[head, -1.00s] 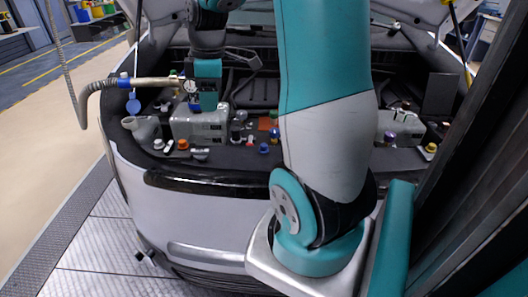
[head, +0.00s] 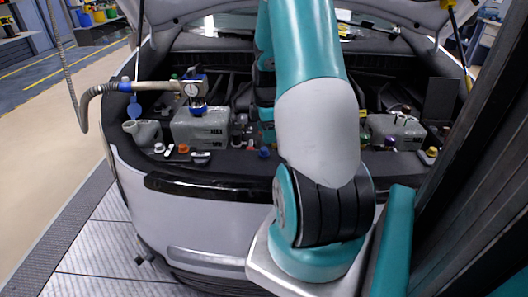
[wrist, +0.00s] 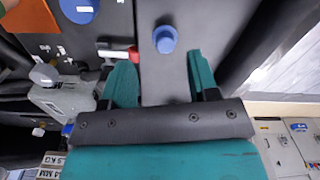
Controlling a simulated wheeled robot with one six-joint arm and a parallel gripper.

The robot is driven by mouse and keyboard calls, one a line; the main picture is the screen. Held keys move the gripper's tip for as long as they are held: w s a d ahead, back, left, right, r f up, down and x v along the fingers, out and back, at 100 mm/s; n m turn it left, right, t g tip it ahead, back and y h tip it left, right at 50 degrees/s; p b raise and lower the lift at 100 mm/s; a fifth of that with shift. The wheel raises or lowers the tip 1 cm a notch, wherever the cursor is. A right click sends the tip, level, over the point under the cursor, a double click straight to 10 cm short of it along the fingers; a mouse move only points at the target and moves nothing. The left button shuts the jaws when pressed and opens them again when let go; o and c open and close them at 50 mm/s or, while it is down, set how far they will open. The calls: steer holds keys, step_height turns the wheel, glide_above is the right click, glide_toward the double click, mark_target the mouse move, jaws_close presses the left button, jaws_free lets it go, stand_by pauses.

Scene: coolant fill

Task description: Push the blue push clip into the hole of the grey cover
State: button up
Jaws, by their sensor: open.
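The blue push clip (wrist: 165,40) shows in the wrist view as a round blue head on a dark grey surface, ahead of my gripper and between the lines of its fingers. In the head view a blue clip (head: 264,152) sits on the dark grey front cover (head: 225,164), just left of my arm. My gripper (wrist: 160,60) is open, with two teal fingers apart and nothing held between them. In the head view my gripper is mostly hidden behind my arm. I cannot make out the hole of the cover.
A hose with a blue-topped fitting (head: 193,89) stands on a grey tank (head: 202,128) at the left. A red-handled tool (wrist: 117,53) lies close to the left finger. Another blue cap (wrist: 78,8) is at top left. Several small coloured caps line the cover.

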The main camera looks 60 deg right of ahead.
mark_target(265, 149)
steer(key=shift+w+a+f+p, duration=0.1)
steer(key=shift+a+f+p, duration=0.1)
steer(key=shift+f, duration=0.7)
steer(key=shift+a+f+p, duration=0.1)
steer(key=shift+f+p, duration=0.05)
steer(key=shift+f, duration=0.8)
steer(key=shift+w+a+f+p, duration=0.1)
steer(key=shift+a+f+p, duration=0.1)
steer(key=shift+f, duration=0.7)
steer(key=shift+s, duration=0.1)
steer(key=shift+c, duration=0.4)
steer(key=c, duration=0.9)
